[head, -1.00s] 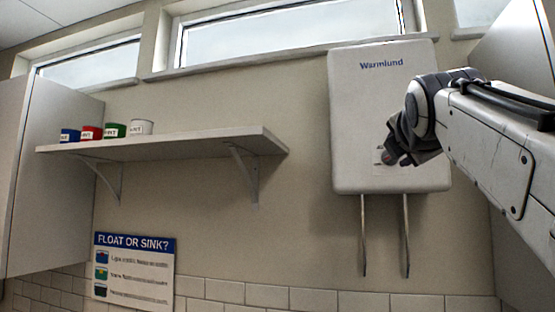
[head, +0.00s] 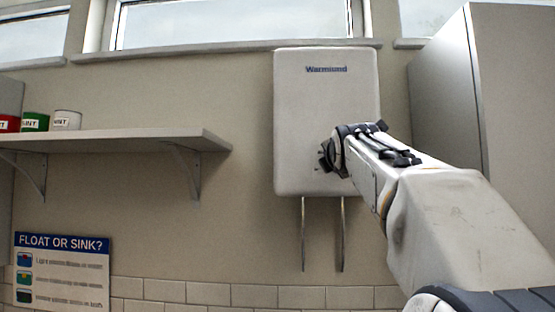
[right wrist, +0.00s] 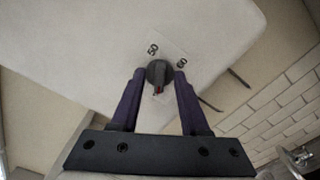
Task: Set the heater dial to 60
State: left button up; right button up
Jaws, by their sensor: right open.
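The white heater (head: 325,110), marked "Warmlund", hangs on the wall in the head view. My right gripper (head: 324,158) is at its lower front, and my arm hides the dial there. In the right wrist view the dark round dial (right wrist: 158,72) sits between the tips of my open right gripper (right wrist: 160,76), one finger on each side. I cannot tell whether the fingers touch it. The numbers 50 and 60 show beyond the dial. A red mark shows on the dial's lower side in the picture, away from both numbers. My left gripper is not in view.
Two pipes (head: 303,235) run down under the heater. A shelf (head: 120,142) with labelled cups (head: 66,120) is on the left wall, above a "Float or sink?" poster (head: 62,270). A tall grey cabinet (head: 450,90) stands right of the heater.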

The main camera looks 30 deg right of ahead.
grip_shut()
